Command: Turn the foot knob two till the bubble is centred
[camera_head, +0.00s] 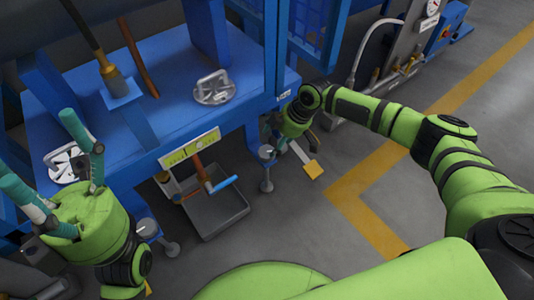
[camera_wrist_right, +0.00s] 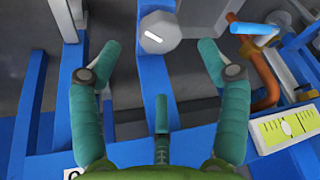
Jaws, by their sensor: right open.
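A grey foot knob (camera_head: 266,152) with a white mark tops a levelling foot at the blue frame's right corner. It also shows in the right wrist view (camera_wrist_right: 158,32). No number is readable on it. My right gripper (camera_wrist_right: 160,50) is open, its teal fingers on either side of the knob and apart from it. A second foot knob (camera_head: 148,228) is at the lower left. The yellow-green level (camera_head: 190,150) is on the frame's front edge. Its pale bubble (camera_wrist_right: 291,126) appears near the middle; exact centring is too small to tell. My left gripper (camera_head: 42,150) is open and empty.
A metal strip with a yellow end (camera_head: 313,168) shows beside my right gripper.

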